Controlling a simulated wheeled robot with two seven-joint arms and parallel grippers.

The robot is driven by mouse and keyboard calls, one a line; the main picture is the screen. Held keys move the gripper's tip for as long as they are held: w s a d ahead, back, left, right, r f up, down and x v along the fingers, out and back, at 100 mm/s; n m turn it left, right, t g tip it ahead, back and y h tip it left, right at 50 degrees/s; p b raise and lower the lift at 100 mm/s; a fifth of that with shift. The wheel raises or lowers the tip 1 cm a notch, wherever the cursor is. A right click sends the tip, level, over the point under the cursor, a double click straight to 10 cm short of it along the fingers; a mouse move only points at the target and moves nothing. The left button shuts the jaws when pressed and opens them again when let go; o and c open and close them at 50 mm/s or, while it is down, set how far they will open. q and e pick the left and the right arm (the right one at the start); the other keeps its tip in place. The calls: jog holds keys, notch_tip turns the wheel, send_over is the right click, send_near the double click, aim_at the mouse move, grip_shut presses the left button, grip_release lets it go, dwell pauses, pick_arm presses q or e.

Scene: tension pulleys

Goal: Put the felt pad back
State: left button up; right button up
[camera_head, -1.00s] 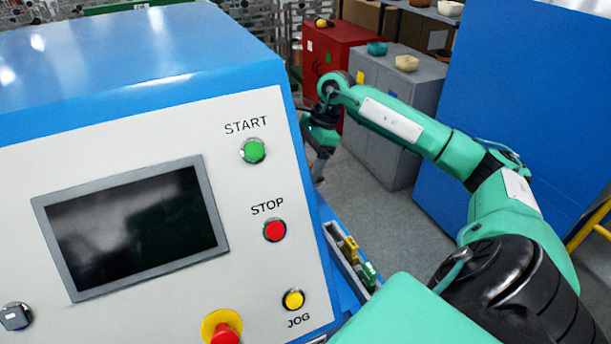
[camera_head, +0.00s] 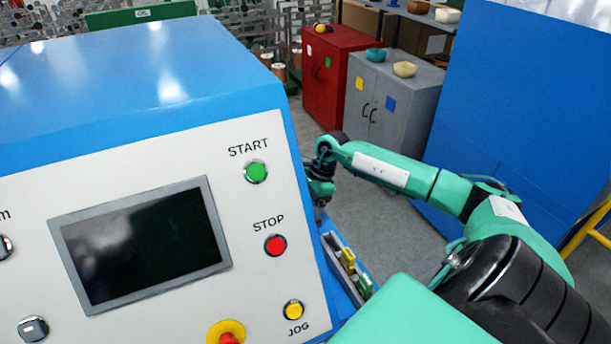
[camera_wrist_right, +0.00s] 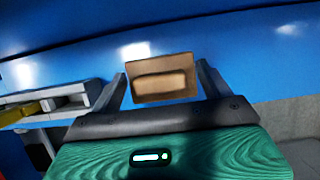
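The felt pad (camera_wrist_right: 165,84) is a tan-brown rectangular piece with a lighter raised block on its face. In the right wrist view it sits between the two fingers of my right gripper (camera_wrist_right: 162,88), which appear to touch its sides. Nothing is seen supporting it from below. In the head view my right gripper (camera_head: 319,212) points down beside the machine's right side, just above the far end of a narrow grey tray (camera_head: 331,243). The pad cannot be made out there. My left gripper is not in view.
The machine's control panel (camera_head: 150,300) fills the left. The tray holds a yellow piece (camera_head: 347,259) and a green piece (camera_head: 364,284). Red (camera_head: 340,75) and grey (camera_head: 395,95) cabinets stand behind, with a blue panel (camera_head: 520,110) at right. Open floor lies between.

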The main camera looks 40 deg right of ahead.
jog(key=o, duration=0.4)
jog(key=shift+b+v, duration=2.2)
jog(key=shift+v, duration=3.8)
